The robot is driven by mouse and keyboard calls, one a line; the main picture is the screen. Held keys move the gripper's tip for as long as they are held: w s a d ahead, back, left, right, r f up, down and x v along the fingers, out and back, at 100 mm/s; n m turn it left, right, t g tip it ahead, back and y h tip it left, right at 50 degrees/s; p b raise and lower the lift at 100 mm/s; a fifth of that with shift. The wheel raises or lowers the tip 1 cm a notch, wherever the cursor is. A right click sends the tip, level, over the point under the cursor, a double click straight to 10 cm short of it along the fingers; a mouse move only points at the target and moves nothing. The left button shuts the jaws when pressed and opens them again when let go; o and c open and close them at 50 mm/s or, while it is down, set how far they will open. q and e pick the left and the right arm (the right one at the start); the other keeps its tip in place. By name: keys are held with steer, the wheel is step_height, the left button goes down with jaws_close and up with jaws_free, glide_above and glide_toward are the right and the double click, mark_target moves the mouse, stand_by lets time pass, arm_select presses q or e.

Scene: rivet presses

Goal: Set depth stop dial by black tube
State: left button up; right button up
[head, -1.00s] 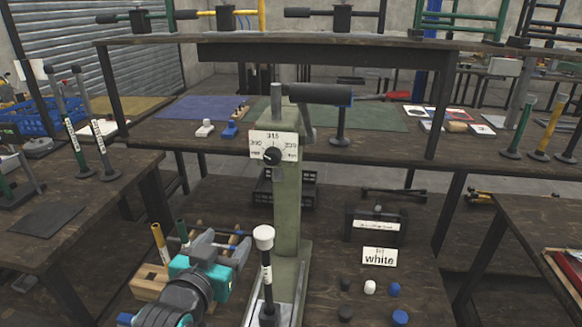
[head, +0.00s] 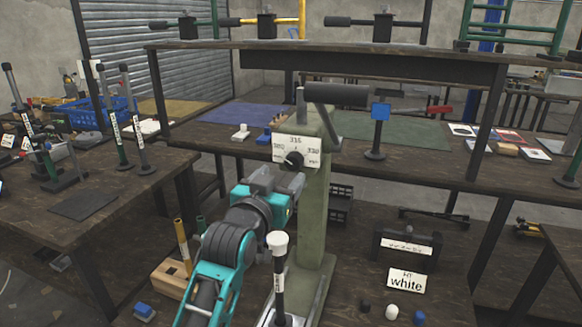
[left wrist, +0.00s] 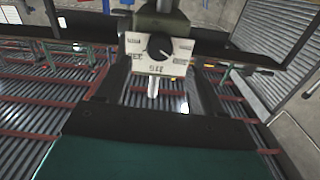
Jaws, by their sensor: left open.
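The depth stop dial is a black knob (head: 293,158) on a white plate (head: 311,146) with printed numbers, fixed to the green press column (head: 316,215). A black tube (head: 279,268) with a white cap and a white label stands upright at the press foot. My left gripper (head: 276,182) is open, just below and in front of the dial, apart from it. In the left wrist view the plate and knob (left wrist: 158,47) appear upside down, beyond and between the open fingers (left wrist: 160,78). The exact pointer setting is too small to tell. My right gripper is not in view.
The press lever (head: 336,95) juts out above the dial. A wooden block (head: 172,279) with tubes stands left of the press. A card reading "white" (head: 406,281) and several small caps lie to the right. A shelf (head: 340,55) runs behind above the bench.

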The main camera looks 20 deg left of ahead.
mark_target(292, 163)
arm_select(q)
steer(key=w, duration=0.6)
steer(key=shift+w+d, duration=0.15)
steer(key=shift+w, duration=0.2)
steer(key=c, duration=1.1)
